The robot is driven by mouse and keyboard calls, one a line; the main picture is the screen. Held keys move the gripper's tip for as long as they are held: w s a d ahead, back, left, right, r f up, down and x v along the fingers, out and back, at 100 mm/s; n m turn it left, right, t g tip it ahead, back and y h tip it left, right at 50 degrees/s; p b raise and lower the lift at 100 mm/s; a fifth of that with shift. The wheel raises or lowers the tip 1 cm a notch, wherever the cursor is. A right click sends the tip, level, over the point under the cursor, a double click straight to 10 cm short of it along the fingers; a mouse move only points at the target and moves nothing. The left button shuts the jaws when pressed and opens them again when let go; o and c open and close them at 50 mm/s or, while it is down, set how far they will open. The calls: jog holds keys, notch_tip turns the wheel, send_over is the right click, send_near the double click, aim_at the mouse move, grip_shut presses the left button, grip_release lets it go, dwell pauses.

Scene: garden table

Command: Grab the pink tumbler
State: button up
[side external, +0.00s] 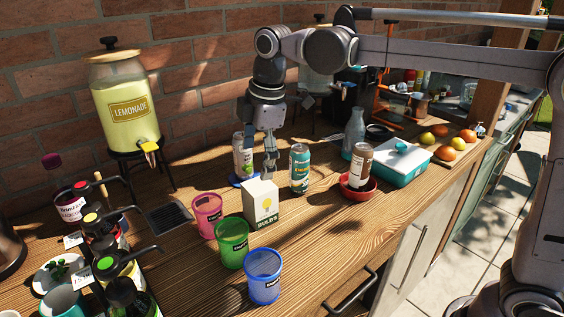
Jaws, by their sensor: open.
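The pink tumbler (207,214) stands upright on the wooden table, left of the centre, behind and left of a green tumbler (232,243). A blue tumbler (264,277) stands in front of them to the right. My gripper (257,165) points down above the table, behind the white bulbs box, to the right of and farther back than the pink tumbler. Its fingers look apart with nothing between them. It does not touch the pink tumbler. The fingertips are close to a pale can in the picture, and I cannot tell the gap in depth.
The white bulbs box (261,203) stands right of the pink tumbler. A pale can (242,157) and a teal can (299,168) stand near my gripper. Pump bottles (104,238) crowd the left. A lemonade dispenser (124,105) stands at the back. The front right tabletop is clear.

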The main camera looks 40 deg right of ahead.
aim_at(210, 217)
jog(key=w+a+f+n+g, duration=0.25)
jog(key=w+a+n, duration=0.35)
jog(key=a, duration=0.4)
jog(key=shift+n+h, duration=0.3)
jog(key=shift+n, duration=0.3)
jog(key=shift+s+a+f, duration=0.1)
jog(key=shift+s+f, duration=0.1)
jog(key=shift+f, duration=1.75)
jog(key=shift+s+f, duration=0.2)
jog(key=shift+f, duration=1.8)
jog(key=shift+s+a+f, duration=0.1)
jog(key=shift+s+f, duration=0.1)
jog(key=shift+f, duration=1.75)
jog(key=c, duration=1.3)
